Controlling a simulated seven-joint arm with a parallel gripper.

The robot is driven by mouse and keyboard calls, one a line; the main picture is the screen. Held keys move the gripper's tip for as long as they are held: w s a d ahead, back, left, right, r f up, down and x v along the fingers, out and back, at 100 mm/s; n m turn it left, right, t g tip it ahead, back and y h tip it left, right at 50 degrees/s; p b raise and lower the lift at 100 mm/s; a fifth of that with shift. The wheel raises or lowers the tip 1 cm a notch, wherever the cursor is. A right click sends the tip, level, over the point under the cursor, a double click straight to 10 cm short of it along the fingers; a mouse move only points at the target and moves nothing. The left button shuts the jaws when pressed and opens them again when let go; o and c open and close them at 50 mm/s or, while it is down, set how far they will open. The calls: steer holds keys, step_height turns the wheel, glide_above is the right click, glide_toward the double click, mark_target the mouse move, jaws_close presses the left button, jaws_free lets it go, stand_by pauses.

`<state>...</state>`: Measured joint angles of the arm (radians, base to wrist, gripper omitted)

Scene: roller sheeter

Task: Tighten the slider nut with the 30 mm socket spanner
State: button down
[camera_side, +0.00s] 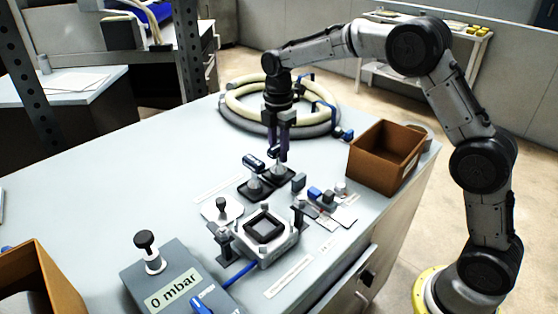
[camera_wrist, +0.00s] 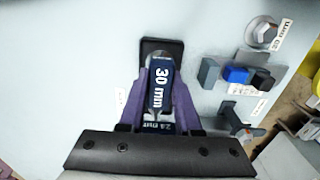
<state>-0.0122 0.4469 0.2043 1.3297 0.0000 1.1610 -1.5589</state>
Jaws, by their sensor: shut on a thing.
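The 30 mm socket spanner (camera_wrist: 160,88) has a dark blue top with white "30 mm" lettering. My gripper (camera_wrist: 160,76) is shut on it, with a purple finger at each side. In the side view my gripper (camera_side: 279,155) points down over the right of two black holders (camera_side: 292,172). The spanner's lower end is at that holder; I cannot tell whether it is seated or lifted. A second spanner (camera_side: 253,163) stands on the left holder. I cannot tell for certain which part is the slider nut.
A square clamp fixture (camera_side: 265,229) stands in front of the holders. Small blocks (camera_side: 316,194) and a hex-headed part (camera_wrist: 263,33) lie to the right. A brown box (camera_side: 365,165) is at the right, coiled hoses (camera_side: 240,122) behind, and a "0 mbar" gauge box (camera_side: 185,265) at front left.

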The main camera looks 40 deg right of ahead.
steer(key=shift+r, duration=2.55)
steer(key=c, duration=1.1)
jaws_free()
steer(key=shift+c, duration=0.2)
jaws_close()
steer(key=shift+s+d+f, duration=0.35)
steer(key=shift+s+d, duration=0.7)
steer(key=shift+s, duration=1.5)
steer(key=shift+s+d+f, duration=0.35)
steer(key=shift+s+d, duration=0.65)
steer(key=shift+s, duration=1.5)
steer(key=shift+s+d+f, duration=0.35)
steer(key=shift+s+d, duration=0.7)
steer(key=shift+s, duration=1.5)
